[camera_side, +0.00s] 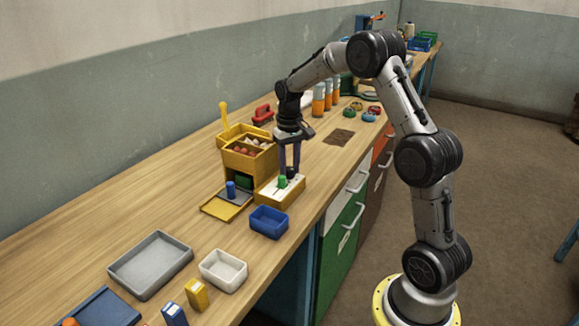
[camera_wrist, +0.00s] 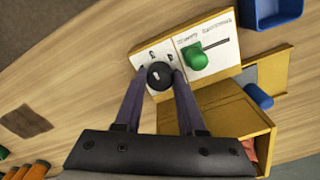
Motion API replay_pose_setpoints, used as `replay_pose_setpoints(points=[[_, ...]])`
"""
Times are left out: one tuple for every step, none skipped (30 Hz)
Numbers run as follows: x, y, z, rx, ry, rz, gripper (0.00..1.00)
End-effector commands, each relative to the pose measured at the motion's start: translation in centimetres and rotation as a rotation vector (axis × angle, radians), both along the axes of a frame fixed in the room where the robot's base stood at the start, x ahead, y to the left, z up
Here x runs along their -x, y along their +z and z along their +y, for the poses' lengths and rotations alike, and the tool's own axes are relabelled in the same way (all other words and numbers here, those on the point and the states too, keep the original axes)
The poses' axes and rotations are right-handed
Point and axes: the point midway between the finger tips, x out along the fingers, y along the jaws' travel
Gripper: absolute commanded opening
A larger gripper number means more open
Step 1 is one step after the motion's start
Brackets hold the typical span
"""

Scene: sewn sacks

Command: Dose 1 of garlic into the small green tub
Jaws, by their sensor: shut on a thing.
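My gripper (camera_wrist: 160,72) is shut on a round black dial (camera_wrist: 159,76) on the white panel of a low yellow box (camera_side: 281,190). Printed marks surround the dial. A green knob (camera_wrist: 195,57) sits beside it at a slot. The yellow dispenser (camera_side: 249,160) stands left of the gripper in the side view. Its upper bins hold reddish-brown round things (camera_side: 244,151) and pale things (camera_side: 259,142), perhaps garlic. A small dark green thing (camera_side: 243,182), possibly the green tub, shows in its lower opening; I cannot tell its contents.
A blue cylinder (camera_side: 230,189) stands by the dispenser's yellow tray (camera_side: 221,208). A blue tub (camera_side: 268,222), a white tub (camera_side: 223,270) and a grey tray (camera_side: 150,264) lie nearer the camera. Orange bottles (camera_side: 318,98) stand behind.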

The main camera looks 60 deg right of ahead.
Motion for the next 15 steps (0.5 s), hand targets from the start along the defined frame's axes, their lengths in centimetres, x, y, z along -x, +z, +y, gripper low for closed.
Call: replay_pose_setpoints(points=[[-0.01,0.2,-0.01,0.001,-0.017,-0.002,0.0],[-0.01,0.2,-0.01,0.001,-0.026,-0.002,0.0],[-0.01,0.2,-0.01,0.001,-0.036,-0.002,0.0],[-0.01,0.2,-0.01,0.001,-0.044,-0.002,0.0],[-0.02,0.2,-0.01,0.001,-0.05,-0.002,0.0],[-0.02,0.2,-0.01,0.001,-0.056,-0.002,0.0],[-0.02,0.2,-0.01,0.001,-0.06,-0.002,0.0],[-0.02,0.2,-0.01,0.001,-0.064,-0.002,0.0],[-0.02,0.2,-0.01,0.001,-0.067,-0.002,0.0],[-0.02,0.2,-0.01,0.001,-0.069,-0.002,0.0],[-0.02,0.2,-0.01,0.001,-0.071,-0.002,0.0],[-0.02,0.2,-0.01,0.001,-0.072,-0.002,0.0],[-0.02,0.2,-0.01,0.001,-0.072,-0.002,0.0],[-0.02,0.21,-0.01,0.001,-0.072,-0.002,0.0],[-0.02,0.21,-0.01,0.001,-0.072,-0.002,0.0]])
